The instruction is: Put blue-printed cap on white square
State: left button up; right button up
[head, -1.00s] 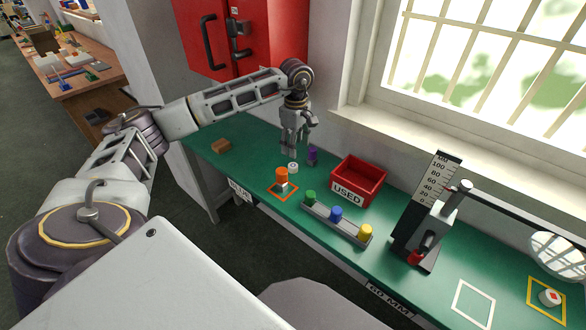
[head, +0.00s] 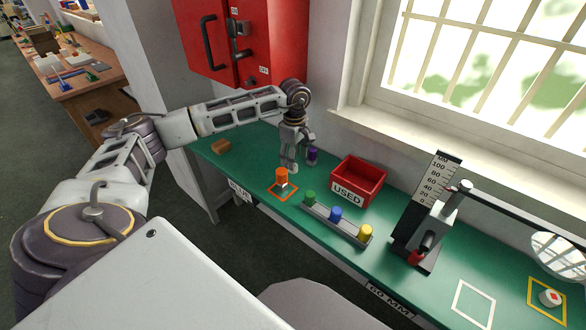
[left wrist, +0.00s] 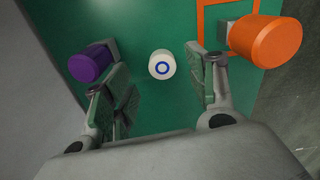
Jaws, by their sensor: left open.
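The blue-printed cap (left wrist: 162,65), white with a blue ring on its top, stands on the green bench in the left wrist view. My left gripper (left wrist: 160,88) is open, with one finger to each side of the cap in that view and nothing in its grasp. In the head view the left gripper (head: 292,164) is low over the far part of the bench and mostly hides the cap. The white square (head: 457,296) is an empty outline on the bench at the lower right. My right gripper is not in view.
An orange pad (head: 281,176) and a purple one (head: 312,155) stand close to the left gripper. A red USED bin (head: 373,199), a rack (head: 322,222) of coloured pads and a lever press (head: 430,230) lie towards the white square. A red-printed cap (head: 550,297) sits in the yellow square.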

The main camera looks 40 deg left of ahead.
pick_arm(q)
jog(key=shift+s+a+f, duration=0.1)
jog(key=shift+a+f, duration=0.05)
jog(key=shift+f, duration=1.75)
jog(key=c, duration=0.9)
jog(key=shift+r, duration=0.15)
jog(key=shift+r, duration=4.9)
